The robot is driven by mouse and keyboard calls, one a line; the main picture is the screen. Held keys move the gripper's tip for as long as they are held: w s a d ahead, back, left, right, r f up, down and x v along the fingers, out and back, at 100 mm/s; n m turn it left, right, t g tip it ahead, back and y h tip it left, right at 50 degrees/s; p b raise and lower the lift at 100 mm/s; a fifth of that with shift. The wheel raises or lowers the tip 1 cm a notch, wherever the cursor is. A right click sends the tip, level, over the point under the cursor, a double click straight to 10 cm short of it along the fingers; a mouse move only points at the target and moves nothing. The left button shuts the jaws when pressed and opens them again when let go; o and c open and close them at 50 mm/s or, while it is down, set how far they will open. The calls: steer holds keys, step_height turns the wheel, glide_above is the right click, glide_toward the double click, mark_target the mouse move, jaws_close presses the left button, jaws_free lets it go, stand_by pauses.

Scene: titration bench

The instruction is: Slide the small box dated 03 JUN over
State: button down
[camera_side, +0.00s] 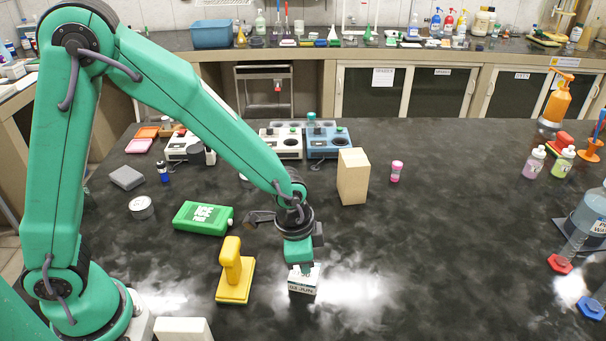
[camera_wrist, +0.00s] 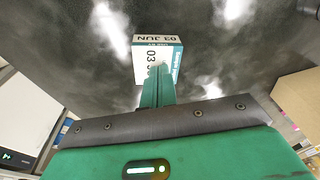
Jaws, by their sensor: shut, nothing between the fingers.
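The small box dated 03 JUN (camera_side: 303,287) stands on the dark bench in the side view, white with a teal or blue edge and dark lettering. It also shows in the wrist view (camera_wrist: 157,42), where its date can be read on the top and a side face. My gripper (camera_side: 301,268) points down at the box, with its fingers shut together and nothing between them. In the wrist view the fingertips (camera_wrist: 158,72) overlap the near part of the box. I cannot tell whether they touch it.
A tan block (camera_side: 353,176) stands behind and to the right. A pink bottle (camera_side: 396,171) is farther right. The bench right of the box is clear.

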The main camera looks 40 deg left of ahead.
mark_target(298, 272)
steer(key=shift+r, duration=0.4)
steer(key=shift+r, duration=0.45)
step_height(298, 272, up, 7)
steer(key=s, duration=0.1)
steer(key=shift+a, duration=0.25)
